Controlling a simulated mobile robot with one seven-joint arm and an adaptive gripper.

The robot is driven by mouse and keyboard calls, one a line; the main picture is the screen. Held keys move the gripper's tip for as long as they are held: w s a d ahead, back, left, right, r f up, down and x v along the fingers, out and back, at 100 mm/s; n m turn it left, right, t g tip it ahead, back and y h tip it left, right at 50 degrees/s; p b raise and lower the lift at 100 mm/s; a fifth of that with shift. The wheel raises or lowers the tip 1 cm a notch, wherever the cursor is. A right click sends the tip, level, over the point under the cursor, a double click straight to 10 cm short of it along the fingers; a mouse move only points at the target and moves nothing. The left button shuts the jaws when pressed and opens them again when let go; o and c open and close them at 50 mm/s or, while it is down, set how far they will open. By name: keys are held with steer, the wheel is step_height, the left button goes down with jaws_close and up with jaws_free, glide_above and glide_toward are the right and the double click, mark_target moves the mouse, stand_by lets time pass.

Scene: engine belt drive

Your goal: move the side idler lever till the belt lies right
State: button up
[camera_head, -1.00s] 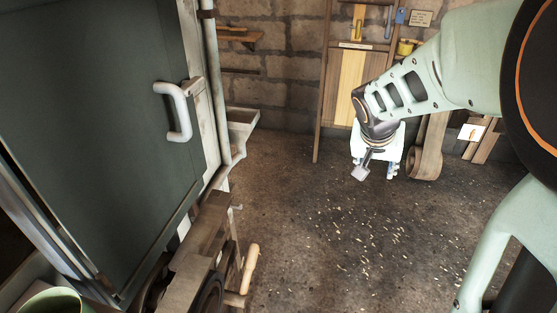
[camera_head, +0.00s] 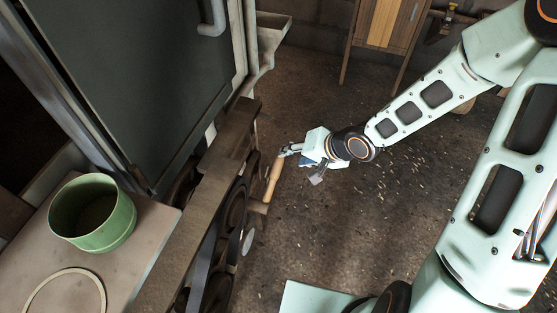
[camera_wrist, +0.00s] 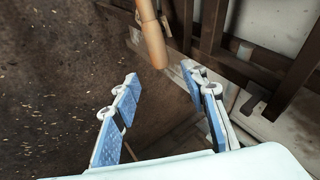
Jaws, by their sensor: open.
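The side idler lever shows its pale wooden handle (camera_head: 272,180) at the right side of the machine in the head view. In the wrist view the handle (camera_wrist: 152,38) comes down from the top edge, with its rounded end just beyond the gap between my fingertips. My gripper (camera_head: 286,152) is open and empty, close to the upper end of the handle in the head view; its two blue-padded fingers (camera_wrist: 162,76) stand apart in the wrist view. Dark wheels (camera_head: 234,208) sit behind the machine's side rail. How the belt lies on them is mostly hidden.
A green pot (camera_head: 120,228) and a thin ring (camera_head: 90,275) rest on the flat top at the left. A dark door panel (camera_head: 130,60) stands behind. The chip-strewn floor (camera_head: 350,220) right of the machine is open. A wooden cabinet (camera_head: 385,25) stands at the back.

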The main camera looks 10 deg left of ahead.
mark_target(281, 160)
steer(key=b+x, duration=0.4)
steer(key=x, duration=0.6)
steer(key=shift+w+a+f, duration=0.1)
steer(key=shift+f, duration=0.15)
steer(key=shift+c, duration=0.3)
jaws_close()
